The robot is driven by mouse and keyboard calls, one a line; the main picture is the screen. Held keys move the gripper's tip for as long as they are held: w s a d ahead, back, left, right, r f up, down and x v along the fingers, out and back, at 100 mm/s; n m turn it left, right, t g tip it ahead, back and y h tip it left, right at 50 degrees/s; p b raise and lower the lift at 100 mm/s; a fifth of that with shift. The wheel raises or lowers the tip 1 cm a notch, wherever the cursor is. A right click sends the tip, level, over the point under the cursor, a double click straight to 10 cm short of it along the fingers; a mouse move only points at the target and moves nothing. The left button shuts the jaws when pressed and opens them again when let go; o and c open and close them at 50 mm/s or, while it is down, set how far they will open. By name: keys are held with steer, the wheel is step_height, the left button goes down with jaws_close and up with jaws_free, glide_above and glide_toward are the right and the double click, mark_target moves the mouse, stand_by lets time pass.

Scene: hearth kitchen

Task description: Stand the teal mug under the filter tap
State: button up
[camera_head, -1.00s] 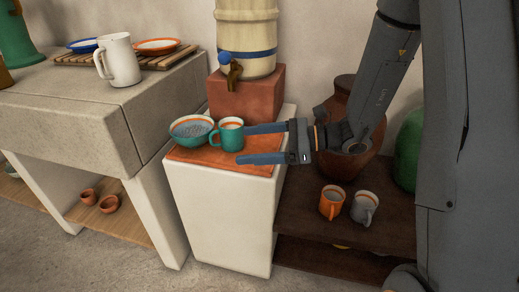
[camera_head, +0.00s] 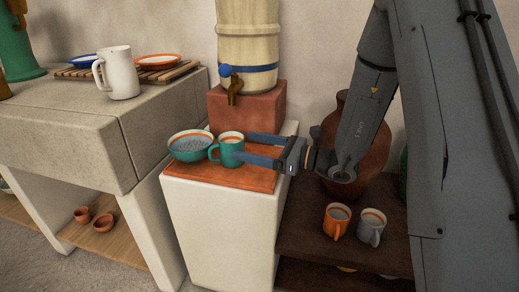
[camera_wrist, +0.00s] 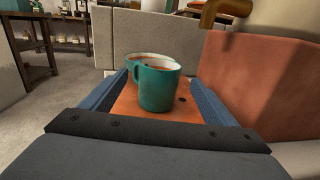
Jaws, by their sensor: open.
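The teal mug (camera_head: 230,150) stands upright on the terracotta slab (camera_head: 222,177) on the white pedestal, its handle to the left. It also shows in the wrist view (camera_wrist: 158,88). My gripper (camera_head: 246,147) is open, coming from the right, with its fingertips on either side of the mug. In the wrist view, my gripper (camera_wrist: 160,92) has one finger along each side of the mug, with gaps visible. The filter tap (camera_head: 233,90) juts from the wooden barrel (camera_head: 247,38), behind and above the mug. In the wrist view, part of the tap (camera_wrist: 228,10) shows at the top.
A teal bowl (camera_head: 190,146) stands close beside the mug on the left. A red block (camera_head: 247,108) under the barrel rises behind it. An orange mug (camera_head: 336,221) and a grey mug (camera_head: 371,227) stand on the dark shelf at right. A stone counter (camera_head: 75,115) is at left.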

mark_target(226, 152)
steer(key=shift+b+x, duration=0.3)
steer(key=shift+x, duration=2)
steer(key=c, duration=1.2)
steer(key=shift+d, duration=0.1)
